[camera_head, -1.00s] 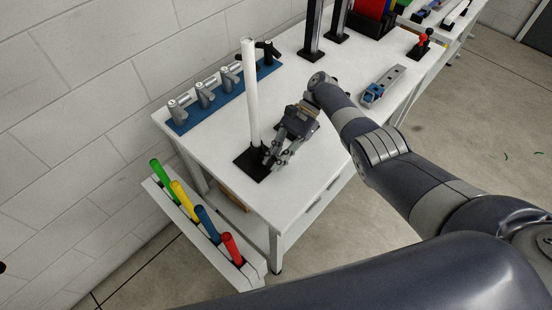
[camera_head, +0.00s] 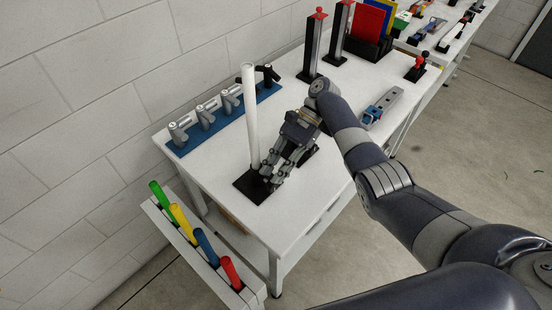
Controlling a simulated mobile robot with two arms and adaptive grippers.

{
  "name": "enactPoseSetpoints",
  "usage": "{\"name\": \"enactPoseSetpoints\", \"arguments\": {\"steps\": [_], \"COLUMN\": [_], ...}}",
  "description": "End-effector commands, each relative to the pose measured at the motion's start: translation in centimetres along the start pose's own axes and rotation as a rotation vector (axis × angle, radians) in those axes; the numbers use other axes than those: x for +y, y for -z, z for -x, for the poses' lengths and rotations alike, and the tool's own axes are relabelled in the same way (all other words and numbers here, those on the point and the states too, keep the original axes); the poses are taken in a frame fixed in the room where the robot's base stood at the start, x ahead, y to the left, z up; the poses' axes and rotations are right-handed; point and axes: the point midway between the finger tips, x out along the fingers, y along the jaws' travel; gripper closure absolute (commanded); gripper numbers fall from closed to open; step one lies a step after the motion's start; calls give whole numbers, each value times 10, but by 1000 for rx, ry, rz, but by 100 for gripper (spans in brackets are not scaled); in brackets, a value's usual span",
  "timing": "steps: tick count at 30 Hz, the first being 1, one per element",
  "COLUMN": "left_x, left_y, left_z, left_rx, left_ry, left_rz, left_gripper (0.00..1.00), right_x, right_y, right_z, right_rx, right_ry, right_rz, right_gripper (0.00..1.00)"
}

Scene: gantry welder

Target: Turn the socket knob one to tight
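A white pole (camera_head: 249,110) stands upright in a black socket with a flat square base (camera_head: 250,186) near the table's front left. My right gripper (camera_head: 270,175) reaches down at the right side of this socket, its fingertips beside the lower end of the pole. The socket knob is not distinguishable; the fingers cover that side of the socket. I cannot tell whether the fingers touch or grip anything. A second black part (camera_head: 309,154) shows partly behind the gripper. My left gripper is not in view.
A blue rack (camera_head: 226,122) with several grey fittings lies along the table's wall side. Two black posts (camera_head: 312,45) stand at the back. A holder with green, yellow, blue and red handles (camera_head: 229,272) hangs in front. A grey-blue device (camera_head: 383,107) lies right of my arm.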

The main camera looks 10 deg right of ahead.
Motion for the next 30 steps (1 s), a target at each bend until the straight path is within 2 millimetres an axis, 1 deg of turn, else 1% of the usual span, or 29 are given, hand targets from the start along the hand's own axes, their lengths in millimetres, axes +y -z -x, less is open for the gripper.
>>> {"name": "enactPoseSetpoints", "arguments": {"steps": [1, 5, 7, 12, 30], "left_x": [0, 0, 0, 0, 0], "left_y": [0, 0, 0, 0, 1], "left_z": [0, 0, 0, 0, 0], "left_rx": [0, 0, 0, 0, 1], "left_ry": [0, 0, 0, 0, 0], "left_rz": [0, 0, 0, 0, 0], "left_gripper": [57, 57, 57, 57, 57], "right_x": [1, 1, 1, 1, 0], "right_y": [-2, -14, -21, -32, -35], "right_z": [6, 13, 19, 26, 27], "right_rx": [9, 5, 6, 2, 0], "right_ry": [1, -3, -1, -3, -2], "right_rz": [-2, -2, -1, -2, -2], "right_gripper": [77, 77, 77, 77, 77]}}
